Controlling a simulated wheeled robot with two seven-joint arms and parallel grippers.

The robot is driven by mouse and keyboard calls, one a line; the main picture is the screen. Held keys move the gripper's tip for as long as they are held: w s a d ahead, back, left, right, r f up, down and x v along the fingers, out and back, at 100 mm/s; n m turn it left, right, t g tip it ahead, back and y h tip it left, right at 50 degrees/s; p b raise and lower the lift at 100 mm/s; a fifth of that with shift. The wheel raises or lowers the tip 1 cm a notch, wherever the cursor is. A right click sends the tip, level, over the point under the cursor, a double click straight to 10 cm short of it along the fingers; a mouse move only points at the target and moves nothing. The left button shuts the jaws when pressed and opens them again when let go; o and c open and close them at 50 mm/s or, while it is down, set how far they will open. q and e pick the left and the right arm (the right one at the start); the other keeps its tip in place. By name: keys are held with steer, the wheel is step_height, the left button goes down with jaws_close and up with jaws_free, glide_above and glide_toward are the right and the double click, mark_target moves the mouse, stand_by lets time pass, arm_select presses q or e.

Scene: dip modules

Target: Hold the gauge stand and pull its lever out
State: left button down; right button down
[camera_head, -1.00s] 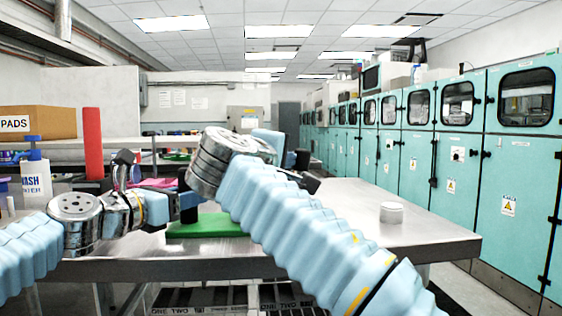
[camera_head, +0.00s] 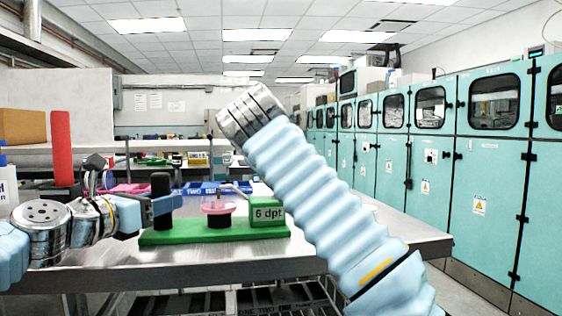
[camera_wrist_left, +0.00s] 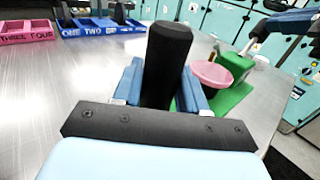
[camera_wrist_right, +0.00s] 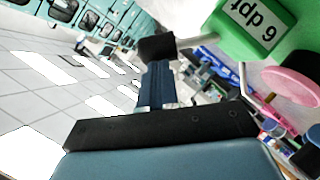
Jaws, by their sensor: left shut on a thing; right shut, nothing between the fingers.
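The gauge stand has a green base (camera_head: 160,237) on the metal table, a black post (camera_head: 161,183), a pink disc (camera_head: 218,208) and a green block (camera_head: 268,214) marked "6 dpt". My left gripper (camera_head: 166,204) is shut on the post; the left wrist view shows the post (camera_wrist_left: 168,55) upright between the blue fingers. The lever is a pale rod (camera_wrist_right: 189,42) with a black knob (camera_wrist_right: 157,47), coming out of the block. My right gripper (camera_wrist_right: 157,72) is shut and empty, its tips close to the knob; whether they touch, I cannot tell. My right arm hides that gripper in the head view.
Blue bins (camera_head: 205,188) and a pink bin (camera_head: 130,188) stand at the back of the table. A red cylinder (camera_head: 61,148) and a cardboard box (camera_head: 22,127) are at the left. Teal cabinets (camera_head: 490,190) line the right. Bare tabletop lies in front of the stand.

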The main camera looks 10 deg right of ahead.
steer(key=shift+d, duration=0.15)
stand_by(0.3)
steer(key=v, duration=1.2)
arm_select(q)
steer(key=c, duration=0.6)
jaws_free()
step_height(320, 180, up, 8)
steer(key=p, duration=0.8)
steer(key=shift+f, duration=0.2)
arm_select(e)
step_height(320, 180, up, 8)
steer(key=shift+f, duration=0.15)
arm_select(q)
steer(key=shift+f, duration=0.1)
